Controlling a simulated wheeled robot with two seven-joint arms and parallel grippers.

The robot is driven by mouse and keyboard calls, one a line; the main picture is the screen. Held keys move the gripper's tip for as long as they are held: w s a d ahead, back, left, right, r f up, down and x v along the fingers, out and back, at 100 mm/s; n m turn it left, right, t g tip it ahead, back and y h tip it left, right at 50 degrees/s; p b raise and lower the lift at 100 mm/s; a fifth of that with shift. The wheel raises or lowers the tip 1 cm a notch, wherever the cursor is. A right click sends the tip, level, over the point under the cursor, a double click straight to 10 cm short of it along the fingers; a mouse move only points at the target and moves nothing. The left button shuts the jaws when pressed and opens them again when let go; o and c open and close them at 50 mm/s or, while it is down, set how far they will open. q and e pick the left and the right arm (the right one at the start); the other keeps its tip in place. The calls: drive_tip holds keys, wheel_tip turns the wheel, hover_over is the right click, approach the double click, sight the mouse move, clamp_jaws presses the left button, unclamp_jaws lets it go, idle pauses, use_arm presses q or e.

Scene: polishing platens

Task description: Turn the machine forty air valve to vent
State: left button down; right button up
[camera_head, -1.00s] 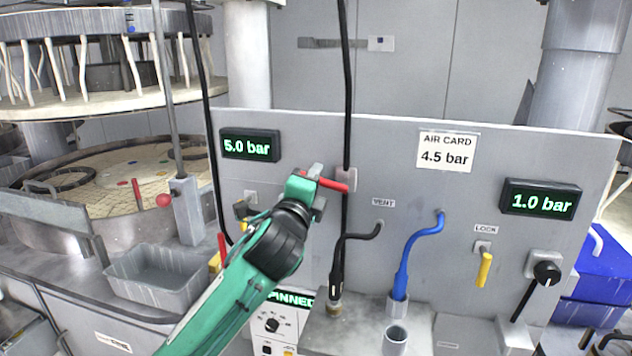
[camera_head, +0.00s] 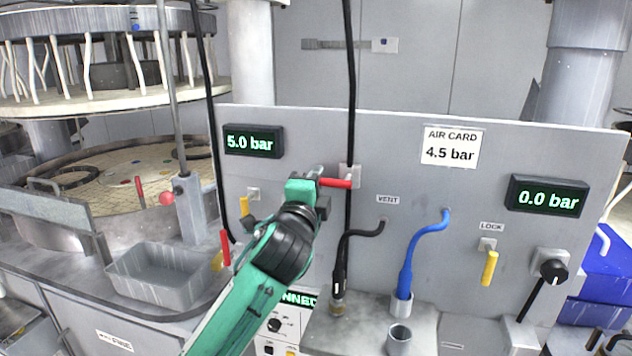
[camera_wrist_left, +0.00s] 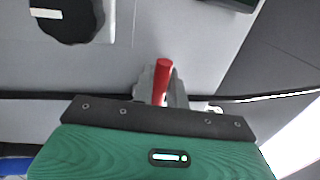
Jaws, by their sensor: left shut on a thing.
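My left gripper (camera_head: 318,188) is shut on this lever at the panel. In the left wrist view the red lever (camera_wrist_left: 162,75) stands between the grey fingers. The right display (camera_head: 548,199) reads 0.0 bar and the left display (camera_head: 252,142) reads 5.0 bar. My right gripper is out of view.
An air card (camera_head: 452,147) reads 4.5 bar. A black hose (camera_head: 350,90) hangs by the lever. A black pipe (camera_head: 345,250), a blue pipe (camera_head: 408,262) and a yellow LOCK handle (camera_head: 489,268) stand to the right. A grey bin (camera_head: 160,275) is at left.

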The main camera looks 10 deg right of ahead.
use_arm(q)
drive_tip(key=c, duration=1.5)
unclamp_jaws()
drive_tip(key=shift+o, duration=0.2)
drive_tip(key=b+v, duration=0.3)
drive_tip(key=v, duration=1)
drive_tip(key=shift+s+f+b, duration=0.2)
drive_tip(key=shift+s+b, duration=0.15)
drive_tip(key=shift+b, duration=0.05)
drive_tip(key=shift+a, duration=0.1)
